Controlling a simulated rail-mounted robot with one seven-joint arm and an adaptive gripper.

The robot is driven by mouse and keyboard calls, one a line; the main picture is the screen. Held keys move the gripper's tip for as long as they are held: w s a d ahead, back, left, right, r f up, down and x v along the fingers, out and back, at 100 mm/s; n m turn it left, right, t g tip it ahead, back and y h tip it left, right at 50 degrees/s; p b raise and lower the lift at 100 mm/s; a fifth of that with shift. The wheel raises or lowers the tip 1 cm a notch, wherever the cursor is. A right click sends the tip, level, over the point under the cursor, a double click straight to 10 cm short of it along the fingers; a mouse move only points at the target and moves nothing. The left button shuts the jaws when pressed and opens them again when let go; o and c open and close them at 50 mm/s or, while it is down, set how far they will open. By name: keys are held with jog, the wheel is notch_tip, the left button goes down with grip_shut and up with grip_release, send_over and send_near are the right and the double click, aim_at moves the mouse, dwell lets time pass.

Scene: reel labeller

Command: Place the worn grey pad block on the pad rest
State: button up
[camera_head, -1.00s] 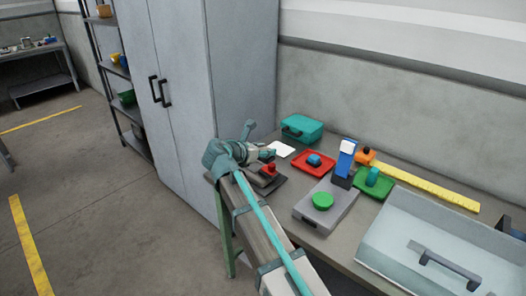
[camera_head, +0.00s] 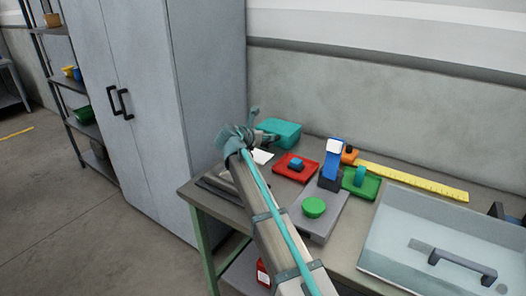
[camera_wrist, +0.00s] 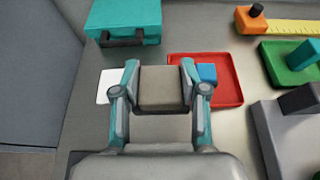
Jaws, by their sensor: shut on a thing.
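My gripper (camera_wrist: 160,72) is shut on a worn grey-beige block (camera_wrist: 163,88), held between its two teal-grey fingers in the wrist view. In the head view my gripper (camera_head: 258,138) is over the back left of the bench, near the teal case, and the block is too hidden to make out. A flat white square (camera_wrist: 105,86) lies on the bench left of the block in the wrist view; it also shows in the head view (camera_head: 261,156). I cannot tell for certain which thing is the pad rest. A red tray (camera_wrist: 228,96) with a blue block (camera_wrist: 206,72) is just right of the fingers.
A teal case (camera_wrist: 125,18) stands behind. A grey device (camera_head: 320,221) with a green button (camera_head: 314,207), a green tray (camera_head: 372,191), a yellow ruler (camera_head: 425,183) and a clear-topped box (camera_head: 400,270) fill the right. A grey cabinet (camera_head: 150,110) stands left of the bench.

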jog(key=w+a+f+p, duration=0.1)
jog(key=w+a+f, duration=0.2)
jog(key=w, duration=0.5)
send_over(258, 155)
notch_tip(258, 155, down, 6)
jog(key=shift+a+p, duration=0.1)
jog(key=shift+p, duration=0.3)
jog(key=shift+f+p, duration=0.4)
jog(key=shift+f, duration=1.25)
jog(key=shift+f, duration=0.2)
jog(key=o, duration=1.2)
jog(key=shift+c, duration=0.2)
jog(key=shift+r, duration=0.1)
